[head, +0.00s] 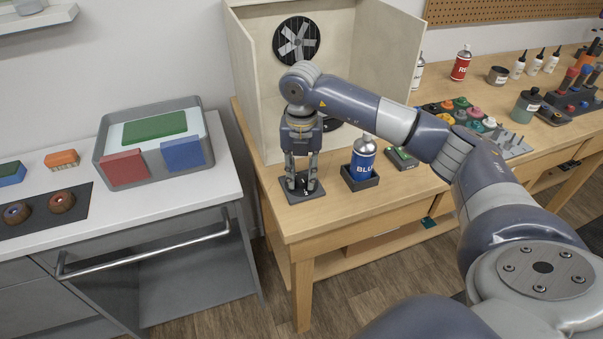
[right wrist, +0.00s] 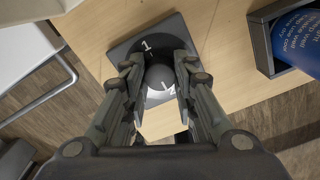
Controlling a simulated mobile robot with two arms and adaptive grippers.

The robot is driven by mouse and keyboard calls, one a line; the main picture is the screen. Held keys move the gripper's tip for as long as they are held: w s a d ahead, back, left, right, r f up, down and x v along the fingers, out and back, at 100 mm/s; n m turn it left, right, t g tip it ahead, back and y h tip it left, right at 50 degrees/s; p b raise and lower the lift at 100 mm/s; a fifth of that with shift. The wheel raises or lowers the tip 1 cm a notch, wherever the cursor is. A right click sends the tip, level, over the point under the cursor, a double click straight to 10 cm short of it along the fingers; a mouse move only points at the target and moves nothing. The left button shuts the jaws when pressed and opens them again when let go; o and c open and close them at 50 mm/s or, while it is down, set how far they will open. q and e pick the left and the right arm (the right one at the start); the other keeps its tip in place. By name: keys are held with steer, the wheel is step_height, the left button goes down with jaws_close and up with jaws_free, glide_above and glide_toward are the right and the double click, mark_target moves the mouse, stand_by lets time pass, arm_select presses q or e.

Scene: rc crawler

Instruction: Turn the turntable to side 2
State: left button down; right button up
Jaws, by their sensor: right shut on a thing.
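A dark square plate (head: 291,187) lies near the front left corner of the wooden bench, with white numbers on it. In the right wrist view the plate (right wrist: 118,48) shows a "1" at its far side and a "2" nearer my fingers. A dark round knob (right wrist: 158,76) stands in its middle. My right gripper (head: 302,188) points straight down over the plate, and its fingers (right wrist: 158,92) are shut on the knob from both sides. A dark disc (head: 332,124) sits inside the booth, mostly hidden by my right arm; I cannot tell which side faces out. My left gripper is out of view.
A blue spray can (head: 362,158) in a dark holder (head: 361,180) stands just right of the plate. The pale booth (head: 249,92) with a fan (head: 297,41) rises behind. A grey tray (head: 107,180) with colored blocks is on the left counter.

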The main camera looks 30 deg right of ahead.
mark_target(302, 178)
steer(key=o, duration=1.1)
steer(key=shift+r, duration=0.1)
step_height(302, 178, up, 12)
steer(key=shift+f, duration=0.1)
